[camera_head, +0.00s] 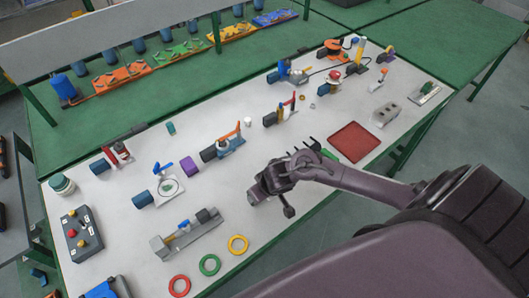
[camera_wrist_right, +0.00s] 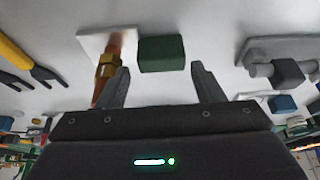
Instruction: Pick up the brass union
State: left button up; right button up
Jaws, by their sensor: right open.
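The brass union (camera_wrist_right: 105,68) is a gold hexagonal fitting on an orange-copper tube, by a white square plate, at the upper left of the right wrist view. My right gripper (camera_wrist_right: 162,80) is open, with nothing between its fingers. Its left finger overlaps the right edge of the brass piece in the picture; I cannot tell whether they touch. In the head view my right gripper (camera_head: 262,190) is over the front middle of the white table, and I cannot make out the brass union there. My left gripper is not in view.
A dark green block (camera_wrist_right: 161,54) lies beyond the finger gap. Yellow-handled pliers (camera_wrist_right: 25,65) lie at left and a grey fixture (camera_wrist_right: 280,68) at right. On the white table (camera_head: 120,215), a red tray (camera_head: 355,142) and coloured rings (camera_head: 210,265) flank my gripper.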

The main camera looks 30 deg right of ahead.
jog(key=x, duration=0.3)
jog(key=shift+w+a+f, duration=0.1)
jog(key=shift+w+f, duration=0.05)
jog(key=shift+w, duration=0.15)
jog(key=shift+x, duration=0.9)
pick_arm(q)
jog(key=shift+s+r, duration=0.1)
pick_arm(e)
jog(key=c, duration=1)
jog(key=shift+o, duration=0.2)
